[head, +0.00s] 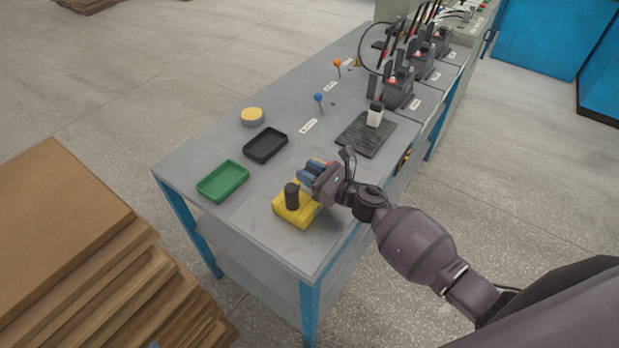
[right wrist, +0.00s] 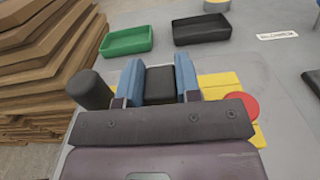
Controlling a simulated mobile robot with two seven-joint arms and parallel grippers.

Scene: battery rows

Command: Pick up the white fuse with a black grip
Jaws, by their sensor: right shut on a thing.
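A white fuse with a black grip (head: 375,115) stands upright on a dark ribbed mat (head: 352,139) on the bench. My right gripper (head: 310,173) is away from it, over a yellow unit (head: 297,212) nearer the bench's front end. In the right wrist view, my right gripper (right wrist: 159,85) is shut on a black block (right wrist: 160,86) between its blue fingers. The block's lower part is hidden, so I cannot tell whether it sits in the yellow unit. A black cylinder (right wrist: 90,90) and a red button (right wrist: 240,106) are beside the fingers. My left gripper is not in view.
A green tray (head: 223,181), a black tray (head: 266,146) and a yellow-topped round tin (head: 252,117) lie left of the gripper. Batteries with cables (head: 398,88) line the far right. Blue and orange pins stand mid-bench. Stacked boards (head: 70,220) are on the floor at left.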

